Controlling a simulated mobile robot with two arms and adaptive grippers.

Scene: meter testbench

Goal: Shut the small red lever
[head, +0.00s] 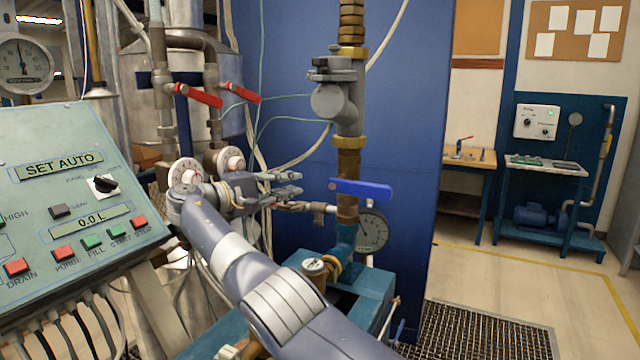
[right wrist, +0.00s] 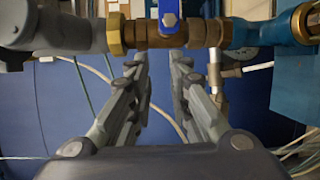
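Two red levers show in the head view: one (head: 205,97) on the left pipe and one (head: 242,92) just right of it, both tilted down to the right. A small dull-reddish piece (head: 290,206) sits on the side branch of the brass pipe; I cannot tell whether it is a lever. My right gripper (head: 298,183) is open and empty, its fingers pointing right toward the brass pipe. In the right wrist view its two fingers (right wrist: 158,62) stand apart, with no red lever visible between them. My left gripper is out of view.
A blue lever (head: 361,188) sits on the vertical brass pipe (head: 348,165), right of my right gripper. A pressure gauge (head: 370,231) hangs beside the pipe. The control panel (head: 75,200) fills the left. A blue wall panel (head: 405,110) stands behind.

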